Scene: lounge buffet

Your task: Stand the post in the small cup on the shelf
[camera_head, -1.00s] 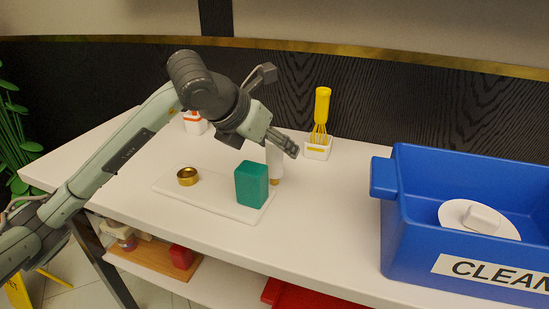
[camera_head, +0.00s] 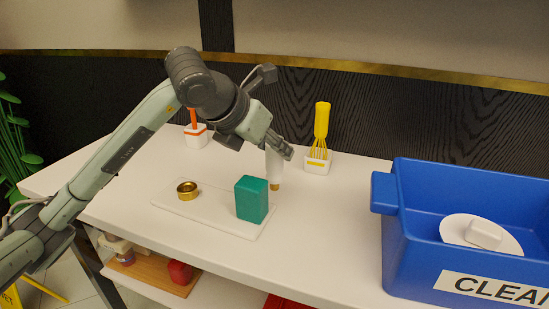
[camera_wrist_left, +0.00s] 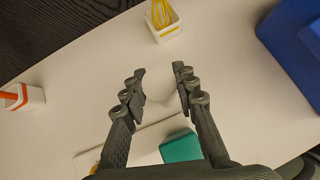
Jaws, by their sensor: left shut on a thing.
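The post (camera_head: 275,168) is white with a gold lower end and hangs upright from my left gripper (camera_head: 280,147), behind the teal block. My left gripper is shut on its upper part; in the wrist view the fingers (camera_wrist_left: 161,72) stand apart with the pale post, hard to make out, between them. The small cup (camera_head: 187,190) is a low gold ring on the left part of a white board (camera_head: 205,209) on the white counter. It looks empty, and the post is to its right. My right gripper is not in view.
A yellow whisk (camera_head: 321,125) in a white holder (camera_head: 318,163) and an orange-handled item (camera_head: 194,120) stand behind. A big blue bin (camera_head: 395,235) fills the right. The counter's middle front is clear.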

